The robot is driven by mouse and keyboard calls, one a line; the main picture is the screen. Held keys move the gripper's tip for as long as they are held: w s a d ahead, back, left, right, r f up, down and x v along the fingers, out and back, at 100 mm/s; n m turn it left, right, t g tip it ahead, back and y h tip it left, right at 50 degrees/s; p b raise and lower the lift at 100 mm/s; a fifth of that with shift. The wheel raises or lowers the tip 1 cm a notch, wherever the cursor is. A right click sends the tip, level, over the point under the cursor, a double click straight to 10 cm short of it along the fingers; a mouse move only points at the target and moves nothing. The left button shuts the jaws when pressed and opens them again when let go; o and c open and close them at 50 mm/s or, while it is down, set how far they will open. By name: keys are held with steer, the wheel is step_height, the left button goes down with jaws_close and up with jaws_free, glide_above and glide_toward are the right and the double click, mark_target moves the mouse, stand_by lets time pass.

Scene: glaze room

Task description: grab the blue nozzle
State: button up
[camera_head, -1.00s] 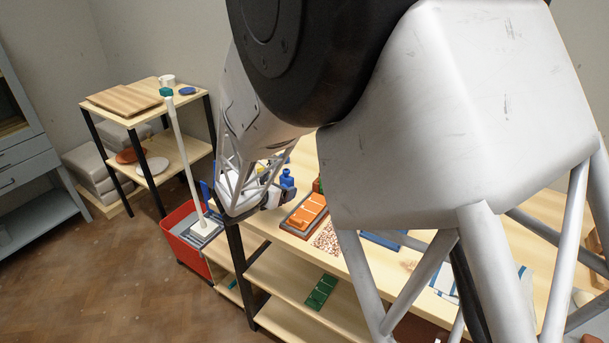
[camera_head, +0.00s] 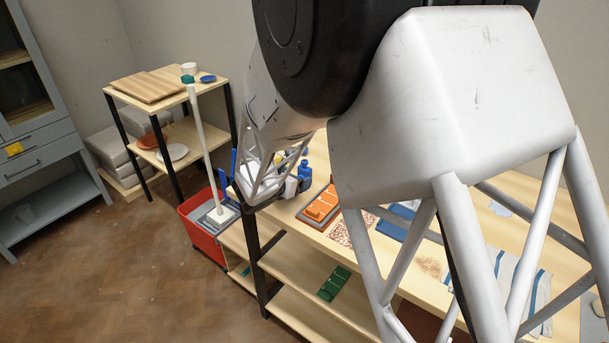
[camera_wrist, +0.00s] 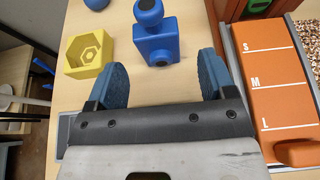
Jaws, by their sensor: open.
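A blue piece with a square block and a round knob (camera_wrist: 156,40), which I take for the blue nozzle, stands on the wooden bench in the wrist view. It is just beyond my fingertips and roughly between their lines. My gripper (camera_wrist: 160,63) is open, with its two blue fingers apart and nothing between them. In the head view my gripper (camera_head: 262,195) is over the left end of the bench, partly hidden by its own frame. Blue shapes (camera_head: 305,171) show just right of it there; I cannot tell which is the nozzle.
A yellow block with a hexagonal hole (camera_wrist: 88,52) sits close left of the blue piece. Another blue thing (camera_wrist: 97,4) is at the top edge. An orange S-M-L board (camera_wrist: 278,82) lies to the right. A red bin (camera_head: 202,236) stands beside the bench end.

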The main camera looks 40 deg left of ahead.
mark_target(301, 175)
steer(key=shift+w, duration=0.1)
steer(key=shift+x, duration=2.55)
steer(key=shift+f, duration=0.1)
steer(key=shift+c, duration=0.2)
steer(key=c, duration=1)
steer(key=shift+r, duration=5.05)
